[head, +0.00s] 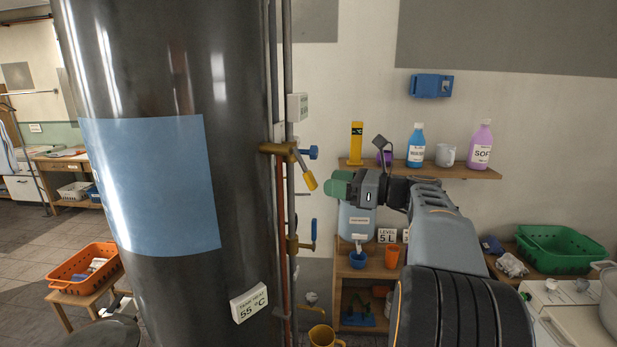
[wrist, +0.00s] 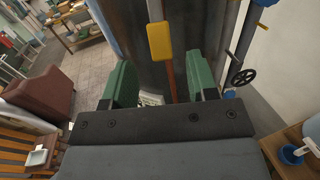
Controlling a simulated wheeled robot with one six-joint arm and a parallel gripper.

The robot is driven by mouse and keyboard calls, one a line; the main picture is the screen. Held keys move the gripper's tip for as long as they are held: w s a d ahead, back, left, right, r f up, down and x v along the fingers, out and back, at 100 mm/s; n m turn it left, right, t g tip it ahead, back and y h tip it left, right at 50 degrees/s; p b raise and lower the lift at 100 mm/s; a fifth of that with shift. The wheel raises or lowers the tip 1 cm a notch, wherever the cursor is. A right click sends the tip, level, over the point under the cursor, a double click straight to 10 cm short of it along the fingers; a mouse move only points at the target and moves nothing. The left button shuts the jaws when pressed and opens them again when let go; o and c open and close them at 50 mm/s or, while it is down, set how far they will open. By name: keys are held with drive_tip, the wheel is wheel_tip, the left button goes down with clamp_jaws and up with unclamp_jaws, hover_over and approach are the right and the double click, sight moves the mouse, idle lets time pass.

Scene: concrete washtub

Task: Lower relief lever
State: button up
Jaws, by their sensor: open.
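The relief lever (head: 308,178) is a yellow-gripped handle on a brass valve (head: 278,149) at the right side of the tall dark tank. In the head view it slants down to the right. In the wrist view the yellow grip (wrist: 160,42) shows beyond my fingertips, roughly centred between them across the picture. My gripper (head: 338,188) has green fingers and is just right of the lever in the head view. It is open and empty in the wrist view (wrist: 162,78). I see no contact with the lever.
The tank (head: 250,120) fills the left of the head view. Vertical pipes (head: 289,90) run beside it, with a lower blue-handled valve (head: 313,232). A wall shelf (head: 425,170) with bottles is behind my arm. A black handwheel (wrist: 244,77) is right of my fingers.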

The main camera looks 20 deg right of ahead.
sight(314, 180)
drive_tip(key=p+x, duration=0.1)
drive_tip(key=x, duration=0.6)
drive_tip(key=shift+f, duration=0.1)
drive_tip(key=shift+c, duration=0.2)
clamp_jaws()
